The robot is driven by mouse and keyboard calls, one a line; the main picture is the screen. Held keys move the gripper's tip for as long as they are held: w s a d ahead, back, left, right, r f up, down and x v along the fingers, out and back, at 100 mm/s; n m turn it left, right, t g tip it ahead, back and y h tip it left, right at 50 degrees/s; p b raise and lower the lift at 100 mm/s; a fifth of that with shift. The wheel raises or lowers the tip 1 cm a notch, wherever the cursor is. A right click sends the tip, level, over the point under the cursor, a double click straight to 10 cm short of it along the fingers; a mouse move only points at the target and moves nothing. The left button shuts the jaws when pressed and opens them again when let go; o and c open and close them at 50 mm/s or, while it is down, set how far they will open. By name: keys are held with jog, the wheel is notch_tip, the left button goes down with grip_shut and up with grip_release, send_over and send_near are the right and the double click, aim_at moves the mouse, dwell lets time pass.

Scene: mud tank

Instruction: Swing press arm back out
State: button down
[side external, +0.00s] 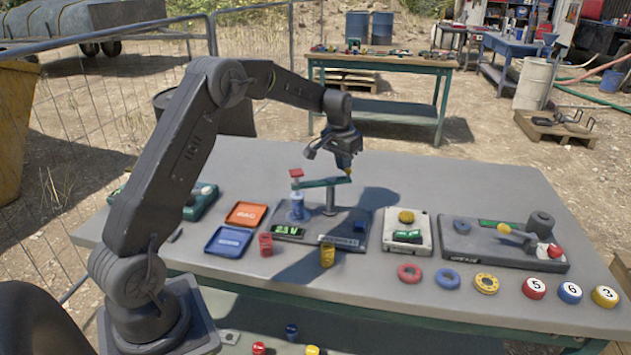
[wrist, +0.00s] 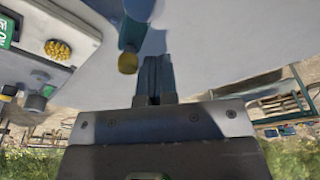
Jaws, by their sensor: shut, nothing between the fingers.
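The press arm (side external: 322,183) is a green bar on a thin grey post on a dark base plate (side external: 285,238). Its red-capped end (side external: 296,174) is over a clear-blue cylinder (side external: 297,208) on the plate. Its other end, with a yellow tip, is under my gripper (side external: 345,170). In the wrist view the yellow tip (wrist: 128,62) is just left of my gripper (wrist: 153,65), whose fingers are shut and empty. I cannot tell whether they touch the bar.
A white box with a yellow button (side external: 406,217) and a grey lever unit (side external: 500,243) stand to the right. Orange (side external: 246,213) and blue (side external: 229,241) trays lie to the left. Several rings and numbered discs line the front edge of the table. The table behind the press is clear.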

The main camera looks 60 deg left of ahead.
jog(key=shift+d, duration=0.1)
jog(key=shift+s+d, duration=0.15)
jog(key=shift+d, duration=0.55)
dwell(0.4)
jog(key=shift+s+d, duration=0.15)
jog(key=shift+d, duration=0.35)
notch_tip(320, 180, up, 7)
jog(key=a, duration=0.1)
jog(key=shift+w, duration=0.4)
dwell(0.6)
jog(key=shift+r, duration=0.1)
